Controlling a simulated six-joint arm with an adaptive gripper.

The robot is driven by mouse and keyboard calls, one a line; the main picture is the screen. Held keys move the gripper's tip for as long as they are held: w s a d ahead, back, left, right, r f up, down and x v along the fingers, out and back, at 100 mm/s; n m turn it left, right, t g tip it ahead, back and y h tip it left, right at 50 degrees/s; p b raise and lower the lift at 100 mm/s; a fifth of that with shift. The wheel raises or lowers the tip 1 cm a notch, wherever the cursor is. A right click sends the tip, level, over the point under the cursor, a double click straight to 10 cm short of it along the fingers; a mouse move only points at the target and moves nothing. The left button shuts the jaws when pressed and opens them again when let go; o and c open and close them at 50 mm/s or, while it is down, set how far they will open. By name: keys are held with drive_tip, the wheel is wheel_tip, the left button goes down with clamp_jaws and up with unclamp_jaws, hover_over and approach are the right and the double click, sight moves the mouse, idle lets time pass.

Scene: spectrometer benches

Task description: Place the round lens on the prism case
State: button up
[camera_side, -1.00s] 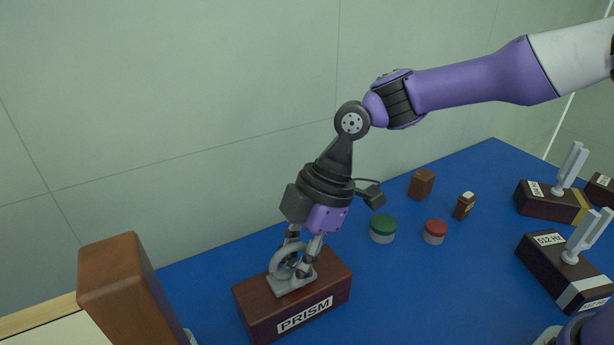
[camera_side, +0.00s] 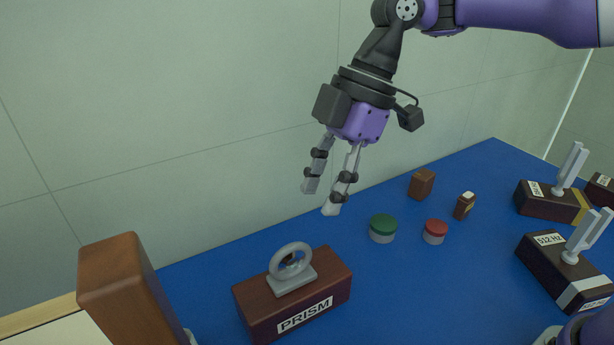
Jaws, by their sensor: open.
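The round lens (camera_side: 291,281), a grey ring on a flat grey foot, stands upright on top of the prism case (camera_side: 257,312). The case is a dark reddish-brown box with a white PRISM label on its front, lying on the blue bench top. My gripper (camera_side: 320,200) is open and empty, well above and to the right of the lens. Its two fingers are apart and touch nothing.
A green-lidded jar (camera_side: 382,228), a red-lidded jar (camera_side: 434,232), a brown block (camera_side: 422,183) and a small brown bottle (camera_side: 464,206) stand right of the case. Tuning forks on dark boxes (camera_side: 560,265) are at far right. A tall brown block (camera_side: 115,280) stands front left.

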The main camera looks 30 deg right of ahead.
drive_tip(key=s+d+f+m+t+h, duration=0.1)
drive_tip(key=s+d+m+t+h, duration=0.1)
drive_tip(key=s+d+m, duration=0.3)
drive_tip(key=s+d+m+t+h, duration=0.2)
drive_tip(key=s+d+m, duration=0.3)
drive_tip(key=d+m, duration=0.8)
drive_tip(key=shift+s+d+f+t+h, duration=0.3)
drive_tip(key=shift+s+d+f+t, duration=0.05)
drive_tip(key=shift+d+t, duration=0.4)
drive_tip(key=shift+a, duration=0.1)
